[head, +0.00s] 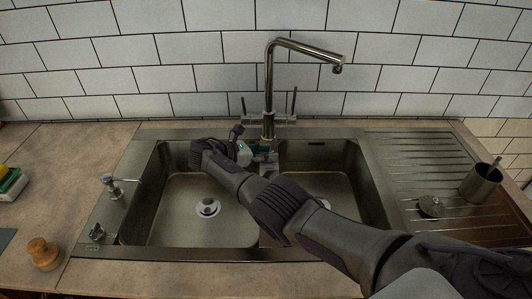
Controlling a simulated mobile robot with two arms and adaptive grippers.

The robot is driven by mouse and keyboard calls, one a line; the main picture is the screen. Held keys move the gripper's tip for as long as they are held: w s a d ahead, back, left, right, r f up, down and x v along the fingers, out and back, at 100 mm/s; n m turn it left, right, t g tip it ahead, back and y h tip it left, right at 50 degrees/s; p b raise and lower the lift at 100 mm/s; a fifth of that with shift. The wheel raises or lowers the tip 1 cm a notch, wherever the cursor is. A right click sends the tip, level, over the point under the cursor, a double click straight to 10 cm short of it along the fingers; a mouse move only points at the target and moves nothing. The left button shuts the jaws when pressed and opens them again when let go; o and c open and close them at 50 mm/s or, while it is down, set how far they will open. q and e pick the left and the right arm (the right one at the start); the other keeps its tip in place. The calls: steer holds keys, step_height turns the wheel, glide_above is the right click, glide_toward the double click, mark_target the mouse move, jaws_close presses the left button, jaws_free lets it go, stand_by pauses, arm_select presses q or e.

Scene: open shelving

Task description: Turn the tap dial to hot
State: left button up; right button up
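The chrome tap (269,95) stands behind the sink, its spout bent up and to the right. A thin upright lever (294,101) rises at the right of its base and another (244,106) at the left. No marking for hot or cold is legible. My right arm reaches in from the lower right across the sink. My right gripper (266,157) is in front of and below the tap base, over the divider between the basins. It looks apart from the levers. Its fingers are small and partly hidden, so their opening is unclear. My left gripper is not in view.
The sink (190,225) has two basins and a ribbed drainboard (415,165) holding a metal cup (481,185) and a strainer (431,206). A soap dispenser (114,188) and small metal knob (97,232) are on the left rim. A wooden brush (43,253) lies further left.

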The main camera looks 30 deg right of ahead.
steer(key=shift+a, duration=0.1)
steer(key=v, duration=0.7)
steer(key=shift+a, duration=0.15)
steer(key=shift+r, duration=0.15)
